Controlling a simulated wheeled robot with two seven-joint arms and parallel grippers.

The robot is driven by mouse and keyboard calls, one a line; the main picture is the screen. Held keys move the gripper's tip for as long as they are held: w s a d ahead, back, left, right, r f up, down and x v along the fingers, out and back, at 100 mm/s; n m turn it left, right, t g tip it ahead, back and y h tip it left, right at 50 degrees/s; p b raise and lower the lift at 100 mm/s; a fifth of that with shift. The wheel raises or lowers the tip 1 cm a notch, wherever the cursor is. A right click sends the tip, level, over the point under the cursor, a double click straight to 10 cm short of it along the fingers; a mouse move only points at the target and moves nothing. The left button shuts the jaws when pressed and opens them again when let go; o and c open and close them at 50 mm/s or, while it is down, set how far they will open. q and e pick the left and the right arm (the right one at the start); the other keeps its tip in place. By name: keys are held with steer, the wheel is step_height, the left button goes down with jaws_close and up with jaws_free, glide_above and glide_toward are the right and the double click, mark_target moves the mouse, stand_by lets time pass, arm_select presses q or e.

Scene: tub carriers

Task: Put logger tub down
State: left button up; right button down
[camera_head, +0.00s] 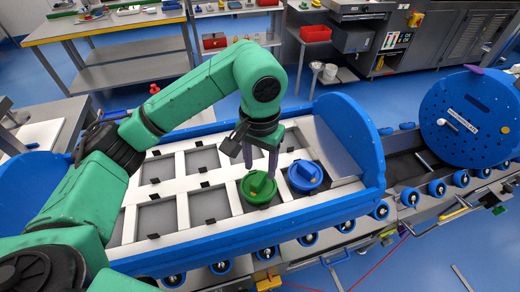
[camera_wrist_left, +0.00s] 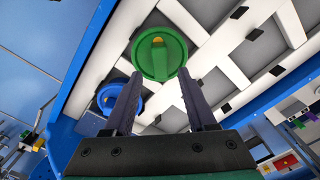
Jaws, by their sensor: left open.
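A round green tub (camera_head: 256,194) with a raised handle bar and a yellow mark on its lid sits in a front compartment of the white-framed carrier (camera_head: 183,208). It also shows in the left wrist view (camera_wrist_left: 150,68), just beyond my fingertips. A round blue tub (camera_head: 303,177) sits to its right, and shows lower left in the wrist view (camera_wrist_left: 107,97). My left gripper (camera_head: 260,170) is open and points down at the green tub, with its fingers apart on either side of the handle's line. I cannot tell whether they touch it. No label shows which is the logger tub. My right gripper is not in view.
The carrier has raised blue ends and a blue rim (camera_head: 350,150); several other compartments are empty. A roller track with blue wheels (camera_head: 437,188) runs right to an upright blue disc (camera_head: 465,120). Benches with red bins (camera_head: 315,33) stand behind.

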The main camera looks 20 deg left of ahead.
mark_target(260, 176)
arm_select(q)
step_height(260, 176, up, 9)
steer(key=shift+p, duration=0.4)
